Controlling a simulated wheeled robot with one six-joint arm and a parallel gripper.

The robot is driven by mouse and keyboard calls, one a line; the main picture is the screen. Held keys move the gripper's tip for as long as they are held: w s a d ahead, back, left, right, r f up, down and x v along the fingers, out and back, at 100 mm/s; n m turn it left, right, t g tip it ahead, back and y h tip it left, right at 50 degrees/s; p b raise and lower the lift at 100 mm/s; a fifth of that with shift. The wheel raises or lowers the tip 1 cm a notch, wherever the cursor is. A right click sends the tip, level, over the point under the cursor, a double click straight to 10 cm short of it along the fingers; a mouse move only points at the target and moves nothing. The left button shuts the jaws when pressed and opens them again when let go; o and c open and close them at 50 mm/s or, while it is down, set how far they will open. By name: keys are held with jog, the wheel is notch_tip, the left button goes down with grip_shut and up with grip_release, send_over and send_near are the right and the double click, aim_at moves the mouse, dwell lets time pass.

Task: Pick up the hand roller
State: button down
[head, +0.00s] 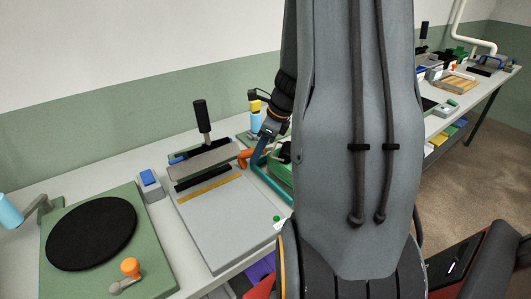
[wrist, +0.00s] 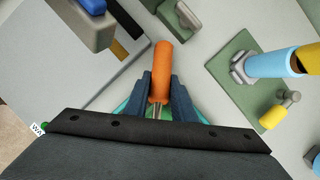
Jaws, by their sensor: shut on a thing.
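The hand roller shows its orange handle (wrist: 166,62) between my fingers in the wrist view, with a short metal shaft behind it. In the head view the orange handle (head: 245,155) shows left of my arm. My gripper (wrist: 161,88) is shut on this handle; its blue fingers lie on both sides. My gripper also shows partly in the head view (head: 265,139). The roller end is mostly hidden by my gripper and arm. I cannot tell whether the roller is clear of the table.
A grey cutting board with a black-handled press (head: 203,120) stands left of my gripper. A green base with a black disc (head: 92,234) is farther left. A blue-topped block (head: 150,185) sits between them. A light blue and yellow post (wrist: 280,64) stands right in the wrist view.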

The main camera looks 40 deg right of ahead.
jog(key=shift+r, duration=0.1)
notch_tip(320, 180, up, 9)
jog(key=shift+r+b, duration=0.15)
jog(key=shift+b, duration=0.4)
jog(key=shift+w+d+t+y+p, duration=0.15)
jog(key=shift+t+y+p, duration=0.25)
jog(key=shift+t+y, duration=0.45)
jog(key=shift+w+d+r+t+y+p, duration=0.2)
jog(key=shift+w+d+t+y+p, duration=0.15)
jog(key=shift+w+d+t+y, duration=0.7)
jog(key=shift+s+a+h, duration=0.15)
jog(key=shift+s+h, duration=0.05)
jog(key=shift+h, duration=0.2)
jog(key=shift+f+b, duration=1.3)
jog(key=shift+f, duration=1.15)
jog(key=shift+f+b, duration=0.35)
jog(key=shift+f, duration=0.3)
jog(key=shift+s, duration=0.15)
